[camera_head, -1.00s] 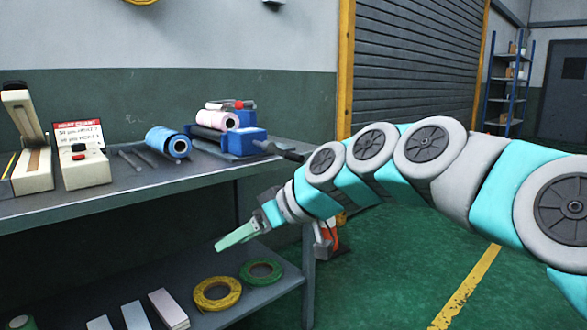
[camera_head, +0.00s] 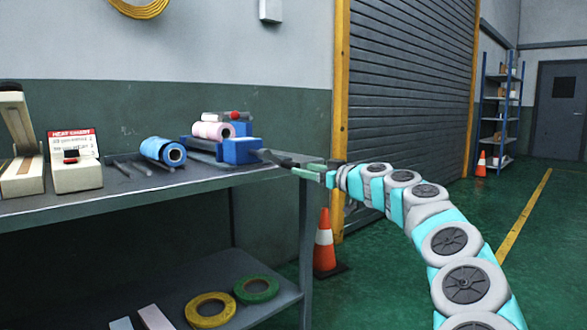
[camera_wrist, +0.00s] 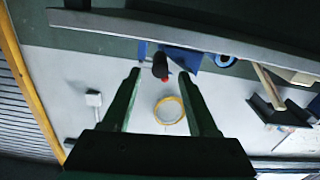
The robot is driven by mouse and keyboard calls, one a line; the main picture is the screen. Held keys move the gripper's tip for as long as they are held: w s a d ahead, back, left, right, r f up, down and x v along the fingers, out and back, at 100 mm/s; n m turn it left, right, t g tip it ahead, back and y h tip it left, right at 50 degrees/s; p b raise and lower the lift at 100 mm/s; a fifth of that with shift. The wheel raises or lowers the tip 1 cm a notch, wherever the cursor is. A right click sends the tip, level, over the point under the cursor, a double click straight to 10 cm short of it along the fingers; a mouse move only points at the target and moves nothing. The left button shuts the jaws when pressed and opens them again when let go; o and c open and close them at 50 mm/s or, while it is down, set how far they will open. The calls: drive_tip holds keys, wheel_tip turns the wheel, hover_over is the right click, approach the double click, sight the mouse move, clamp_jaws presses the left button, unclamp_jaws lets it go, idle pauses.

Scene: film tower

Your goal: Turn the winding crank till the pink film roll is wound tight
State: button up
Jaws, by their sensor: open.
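The pink film roll (camera_head: 213,131) lies in the blue winder (camera_head: 242,150) near the right end of the bench. The winding crank (camera_head: 278,158) is dark and sticks out of the winder's right side, toward my gripper. In the wrist view its dark grip (camera_wrist: 160,65) appears between the two finger lines. My gripper (camera_head: 302,171) is open and empty, at about bench-top height beside the crank's outer end. Its two green fingers (camera_wrist: 159,73) point at the winder in the wrist view. I cannot tell whether a finger touches the crank.
A blue roll (camera_head: 163,150) and dark rods lie left of the winder on the bench (camera_head: 110,190). A heat sealer (camera_head: 75,165) stands further left. Yellow tape (camera_head: 210,310) and green tape (camera_head: 257,289) lie on the lower shelf. A cone (camera_head: 324,243) stands beside the bench leg.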

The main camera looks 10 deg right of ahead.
sight(279, 160)
drive_tip(key=shift+p+x, duration=0.4)
drive_tip(key=shift+x, duration=2.45)
drive_tip(key=shift+c, duration=0.2)
clamp_jaws()
